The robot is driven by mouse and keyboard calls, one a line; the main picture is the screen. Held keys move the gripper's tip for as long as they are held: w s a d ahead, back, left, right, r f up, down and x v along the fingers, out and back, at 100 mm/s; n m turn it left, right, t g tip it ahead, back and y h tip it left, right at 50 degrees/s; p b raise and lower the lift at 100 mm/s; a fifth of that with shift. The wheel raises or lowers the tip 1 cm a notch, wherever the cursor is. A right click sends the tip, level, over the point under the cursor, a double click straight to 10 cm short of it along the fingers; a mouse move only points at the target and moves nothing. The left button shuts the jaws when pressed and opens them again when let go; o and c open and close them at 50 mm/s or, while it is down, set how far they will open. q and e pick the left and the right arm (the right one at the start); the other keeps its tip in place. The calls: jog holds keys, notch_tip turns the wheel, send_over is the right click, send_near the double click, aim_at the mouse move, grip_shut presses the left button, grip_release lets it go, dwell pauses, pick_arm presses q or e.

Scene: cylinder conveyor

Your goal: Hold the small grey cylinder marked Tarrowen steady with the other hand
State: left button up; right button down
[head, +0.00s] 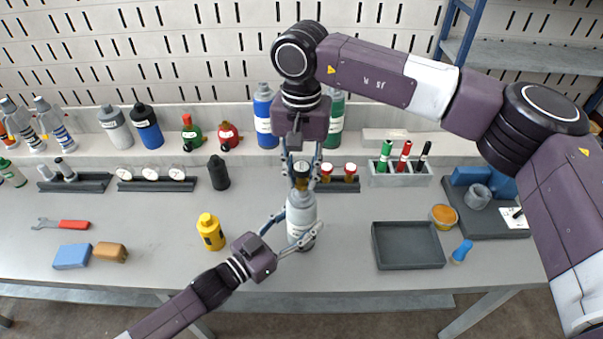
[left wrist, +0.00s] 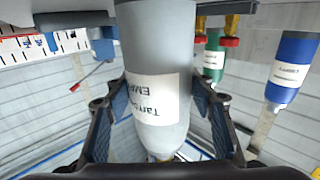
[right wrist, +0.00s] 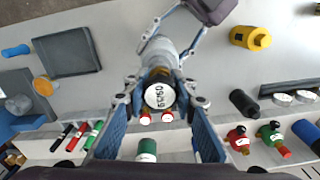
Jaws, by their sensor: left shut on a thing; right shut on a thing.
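The small grey cylinder (head: 301,214) stands upright near the front middle of the bench. In the left wrist view its white label (left wrist: 152,98) shows part of the name, "Tarr". My left gripper (head: 300,228) reaches in from the lower left and is shut around the cylinder's body. My right gripper (head: 301,178) comes down from above and is shut on the dark round fitting (head: 301,168) at the cylinder's top. In the right wrist view the fitting's white face (right wrist: 159,96) sits between the fingers. The fingers hide part of the neck.
A yellow cylinder (head: 210,232) stands left of the grey one, and a black one (head: 218,173) behind it. A dark tray (head: 408,262) lies to the right. Racks with gauges (head: 151,173) and markers (head: 402,166) line the back. Bare bench lies right of the grey cylinder.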

jog(key=n, duration=0.6)
dwell(0.3)
jog(key=n, duration=0.6)
dwell(0.3)
jog(key=c, duration=1.7)
grip_release()
jog(key=shift+o, duration=0.2)
jog(key=shift+r, duration=0.1)
